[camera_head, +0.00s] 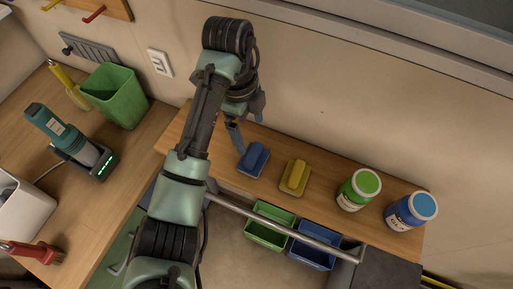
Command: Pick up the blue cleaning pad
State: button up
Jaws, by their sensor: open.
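The blue cleaning pad (253,160) lies on the wooden shelf, left of a yellow pad (295,178). My gripper (236,143) is open, just up and left of the blue pad in the picture. A finger reaches close to the pad's upper left edge. I cannot tell whether it touches the pad. The rest of the gripper is partly hidden behind my arm.
Below are a metal rail (285,228), a green bin (268,238) and a blue bin (312,258). A wall rises behind the shelf.

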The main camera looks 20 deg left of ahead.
jog(key=b, duration=0.2)
send_over(253, 152)
notch_tip(253, 152, down, 6)
jog(key=shift+r, duration=0.1)
jog(key=shift+s+f+p, duration=0.15)
jog(key=shift+f+p, duration=0.2)
jog(key=shift+p, duration=0.1)
notch_tip(253, 152, down, 5)
jog(key=shift+d+r+p, duration=0.1)
jog(key=shift+p, duration=0.6)
jog(key=c, duration=1.1)
notch_tip(253, 152, up, 10)
jog(key=shift+r, duration=0.1)
